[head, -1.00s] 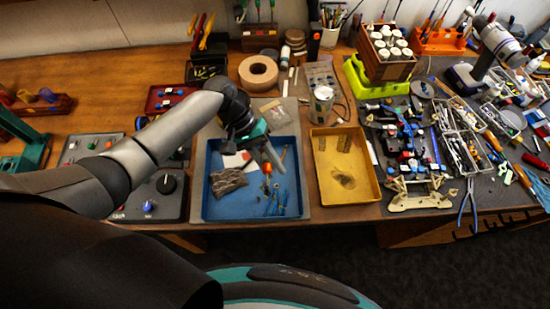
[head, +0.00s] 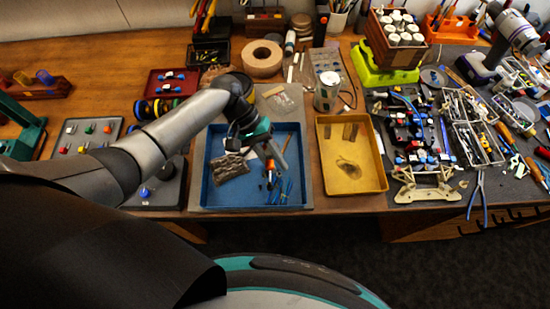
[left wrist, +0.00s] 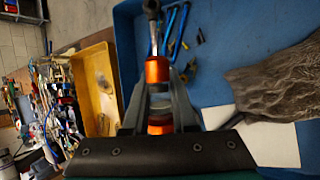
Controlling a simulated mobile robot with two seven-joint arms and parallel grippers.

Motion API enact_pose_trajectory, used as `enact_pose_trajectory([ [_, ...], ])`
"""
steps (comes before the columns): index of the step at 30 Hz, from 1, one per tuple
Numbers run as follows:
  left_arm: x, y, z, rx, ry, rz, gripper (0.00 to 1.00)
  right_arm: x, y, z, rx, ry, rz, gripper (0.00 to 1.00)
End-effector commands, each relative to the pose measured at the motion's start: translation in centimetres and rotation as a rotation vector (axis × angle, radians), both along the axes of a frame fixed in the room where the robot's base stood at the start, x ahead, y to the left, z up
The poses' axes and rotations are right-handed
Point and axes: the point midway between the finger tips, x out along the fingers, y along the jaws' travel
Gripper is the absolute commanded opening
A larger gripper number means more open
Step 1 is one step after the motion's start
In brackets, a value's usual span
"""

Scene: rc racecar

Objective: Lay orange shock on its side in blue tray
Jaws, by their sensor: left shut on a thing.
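My left gripper (head: 272,160) is over the blue tray (head: 222,196), shut on the orange shock (head: 270,165). In the left wrist view the shock (left wrist: 157,70) lies between the fingers, its silver rod and dark end reaching out past the fingertips. It points roughly along the fingers and looks closer to upright than flat. I cannot tell whether its lower end touches the tray floor. The tray floor (left wrist: 215,65) also shows in the wrist view. My right gripper is not in view.
A yellow tray (head: 325,178) stands to the right. The tray's front-left floor is clear.

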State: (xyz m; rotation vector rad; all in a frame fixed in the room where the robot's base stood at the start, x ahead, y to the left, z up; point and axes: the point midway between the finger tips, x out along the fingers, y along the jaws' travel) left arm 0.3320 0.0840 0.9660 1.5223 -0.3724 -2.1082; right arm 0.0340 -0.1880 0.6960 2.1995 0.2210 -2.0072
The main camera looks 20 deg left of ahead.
Motion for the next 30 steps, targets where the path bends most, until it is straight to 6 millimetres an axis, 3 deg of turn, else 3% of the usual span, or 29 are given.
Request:
enact_pose_trajectory([
  [8,0.1,0.0,-0.1,-0.001,-0.001,0.0,0.0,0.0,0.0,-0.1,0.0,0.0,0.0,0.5],
  [9,0.1,0.0,-0.1,-0.001,-0.001,0.0,0.29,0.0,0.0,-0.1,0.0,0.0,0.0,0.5],
  [18,0.0,0.0,-0.1,0.0,-0.001,0.0,0.6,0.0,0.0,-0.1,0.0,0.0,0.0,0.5],
  [26,0.0,0.2,-0.1,0.004,0.0,0.0,0.6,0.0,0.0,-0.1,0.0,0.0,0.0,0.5],
  [30,0.4,0.9,0.9,0.004,-0.002,0.0,0.6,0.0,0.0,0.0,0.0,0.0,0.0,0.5],
])
